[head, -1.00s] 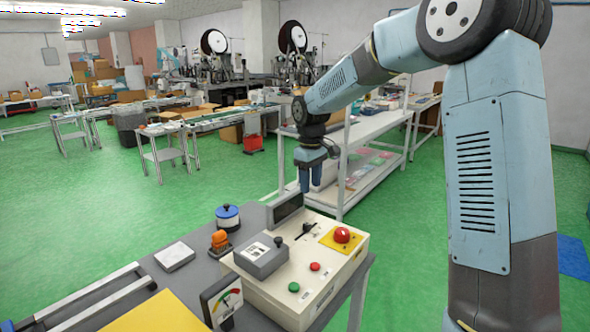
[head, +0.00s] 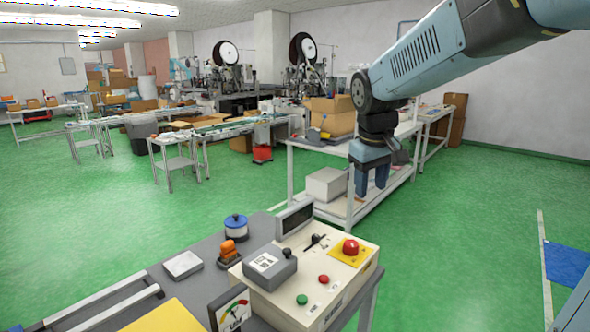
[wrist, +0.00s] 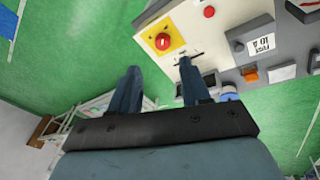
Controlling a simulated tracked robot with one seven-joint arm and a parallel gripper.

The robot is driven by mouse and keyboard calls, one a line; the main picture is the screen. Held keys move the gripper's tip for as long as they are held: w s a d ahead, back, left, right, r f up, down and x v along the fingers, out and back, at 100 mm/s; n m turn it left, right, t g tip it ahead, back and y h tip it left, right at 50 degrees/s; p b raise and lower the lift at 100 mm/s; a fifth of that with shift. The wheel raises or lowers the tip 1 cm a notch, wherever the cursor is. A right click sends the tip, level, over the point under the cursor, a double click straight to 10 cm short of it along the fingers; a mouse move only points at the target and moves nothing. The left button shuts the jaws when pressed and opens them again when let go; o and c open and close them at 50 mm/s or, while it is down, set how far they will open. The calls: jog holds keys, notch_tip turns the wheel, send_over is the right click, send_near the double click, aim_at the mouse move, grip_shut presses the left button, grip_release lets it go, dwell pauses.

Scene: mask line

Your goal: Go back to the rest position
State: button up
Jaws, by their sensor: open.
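My gripper (head: 372,182) hangs from my blue arm with its fingers pointing down, beyond and above the far right corner of the control box. In the wrist view its two fingers (wrist: 158,95) are apart with nothing between them. The cream control box (head: 325,268) stands on the grey bench. It carries a red emergency button (head: 351,248) on a yellow plate, a red button, a green button (head: 302,299), a small lever and a dark display. The gripper touches none of these in the head view.
A white shelf (head: 318,150) with cartons stands behind my gripper. Green floor to the right is open.

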jog(key=s+d+m+t+y, duration=0.1)
jog(key=s+d+m, duration=0.4)
jog(key=s, duration=1.3)
jog(key=shift+d+f+t, duration=0.15)
jog(key=shift+d+t, duration=0.75)
jog(key=shift+s, duration=0.2)
jog(key=shift+c, duration=0.4)
dwell(1.9)
